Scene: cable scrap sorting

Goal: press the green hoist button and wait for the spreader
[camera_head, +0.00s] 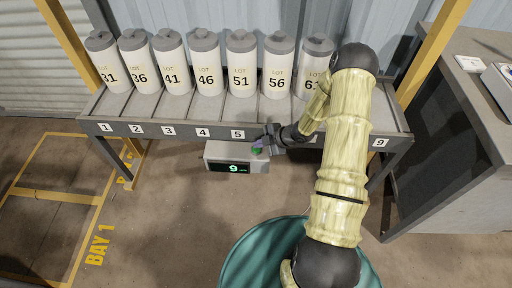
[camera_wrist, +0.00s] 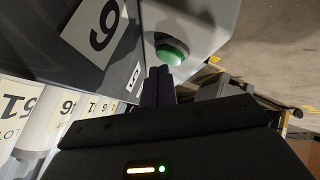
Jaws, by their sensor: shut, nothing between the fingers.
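The green button (camera_head: 257,150) sits on top of a grey control box (camera_head: 217,151) below the shelf's front edge, near the label 5. The box's front display (camera_head: 236,168) shows a green 9. My gripper (camera_head: 264,141) is shut and empty, beside the button. In the wrist view its fingers (camera_wrist: 158,76) end close to the button's rim; I cannot tell whether they touch. No spreader can be made out in either view.
Several lidded lot canisters (camera_head: 205,70) stand in a row on the numbered shelf (camera_head: 160,130). A teal round drum (camera_head: 240,250) is at the bottom. A dark cabinet (camera_head: 440,130) stands at the right. The floor at left, marked BAY 1, is clear.

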